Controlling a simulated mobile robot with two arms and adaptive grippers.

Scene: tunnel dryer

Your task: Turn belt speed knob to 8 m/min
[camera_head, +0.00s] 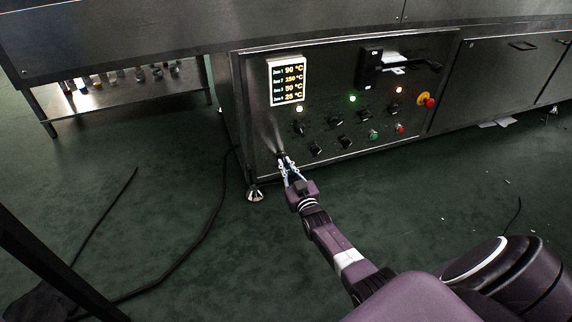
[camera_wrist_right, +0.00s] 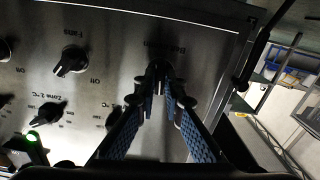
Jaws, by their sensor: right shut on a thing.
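My right gripper (camera_head: 286,163) reaches the lower left corner of the control panel (camera_head: 345,60) in the head view. Its fingers are shut on a dark knob (camera_head: 280,153). In the right wrist view, the blue-padded fingers (camera_wrist_right: 160,88) close around this black knob (camera_wrist_right: 156,70), with a dark label just beyond it that looks like it starts with "Belt". The fingers cover most of the knob, so its pointer and scale cannot be read. My left gripper is in neither view.
Other black knobs sit close by, including the one marked Fans (camera_wrist_right: 71,61) and the Zone 2 knob (camera_wrist_right: 46,114). A lit temperature display (camera_head: 287,81) and a red emergency button (camera_head: 430,102) are on the panel. A cable (camera_head: 205,225) lies on the green floor.

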